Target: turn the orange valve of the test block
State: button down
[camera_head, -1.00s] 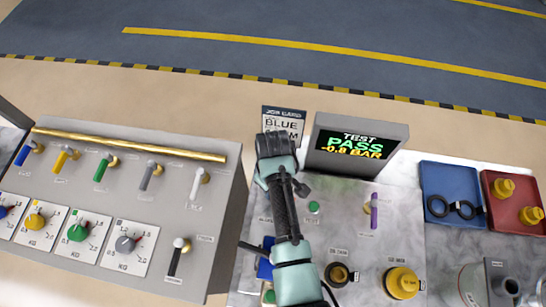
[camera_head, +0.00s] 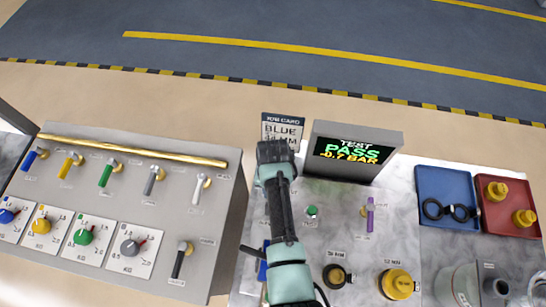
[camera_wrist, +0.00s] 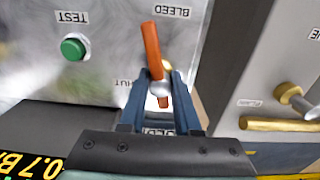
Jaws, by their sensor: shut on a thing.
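The orange valve lever (camera_wrist: 152,48) shows in the wrist view, running up from between the fingers, with its free end just left of the BLEED label. A round silver hub and a brass fitting show at its lower part. My gripper (camera_wrist: 162,78) is shut on the lever, with a blue finger on each side. A partly covered SHUT label is left of the fingers. In the head view my gripper (camera_head: 275,152) points down at the left part of the test block (camera_head: 335,215) and hides the valve.
A green TEST button (camera_head: 312,211) and a purple lever (camera_head: 370,214) are to the right. The grey valve panel (camera_head: 215,225) is close on the left.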

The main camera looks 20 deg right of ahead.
jog(key=shift+w+r+m, duration=0.1)
jog(key=shift+m, duration=1.1)
jog(key=shift+d, duration=0.1)
jog(key=c, duration=0.6)
grip_release()
notch_tip(320, 180, up, 13)
jog(key=shift+f+b, duration=0.1)
jog(key=shift+b, duration=0.55)
